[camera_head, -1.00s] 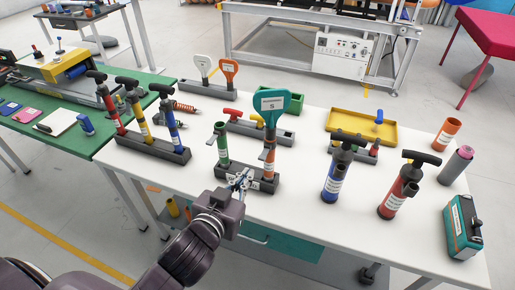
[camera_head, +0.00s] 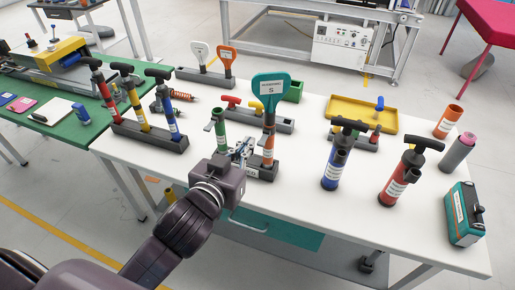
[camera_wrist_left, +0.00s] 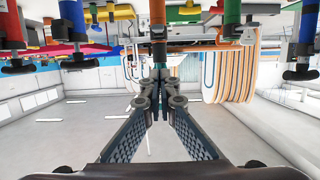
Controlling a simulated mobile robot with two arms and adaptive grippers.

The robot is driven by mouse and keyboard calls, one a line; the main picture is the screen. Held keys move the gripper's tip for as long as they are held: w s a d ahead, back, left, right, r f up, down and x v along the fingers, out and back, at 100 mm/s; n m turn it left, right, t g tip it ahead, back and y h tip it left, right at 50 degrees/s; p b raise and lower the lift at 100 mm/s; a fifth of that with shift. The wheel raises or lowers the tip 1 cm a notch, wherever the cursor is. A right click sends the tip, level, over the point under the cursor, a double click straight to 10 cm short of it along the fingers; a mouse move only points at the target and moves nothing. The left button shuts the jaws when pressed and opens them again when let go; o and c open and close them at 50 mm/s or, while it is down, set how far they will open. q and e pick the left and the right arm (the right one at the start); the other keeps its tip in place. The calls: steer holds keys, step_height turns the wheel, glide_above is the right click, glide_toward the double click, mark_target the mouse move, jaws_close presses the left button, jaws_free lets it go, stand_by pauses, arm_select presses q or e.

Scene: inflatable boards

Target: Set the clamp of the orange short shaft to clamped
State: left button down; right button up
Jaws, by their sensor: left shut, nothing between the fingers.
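The orange short shaft (camera_head: 268,148) stands upright in the front grey block (camera_head: 265,173), with a large teal paddle (camera_head: 270,88) marked S on top. It also shows upside down at the top middle of the left wrist view (camera_wrist_left: 158,32). I cannot make out its clamp's position clearly. My left gripper (camera_head: 243,148) is shut and empty, just left of the orange shaft; its closed fingertips also show in the left wrist view (camera_wrist_left: 160,76). I cannot tell if they touch the shaft. My right gripper is out of view.
A green shaft (camera_head: 220,130) with a grey lever stands in the same block, close to the left gripper. A blue pump (camera_head: 336,165) and a red pump (camera_head: 396,185) stand to the right. A rack of several pumps (camera_head: 165,140) is to the left.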

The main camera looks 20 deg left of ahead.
mark_target(263, 139)
arm_select(q)
steer(key=w+f+b, duration=0.2)
steer(key=w+f, duration=0.4)
steer(key=w, duration=0.1)
steer(key=shift+d+b, duration=0.15)
steer(key=shift+b, duration=0.25)
steer(key=shift+w, duration=0.1)
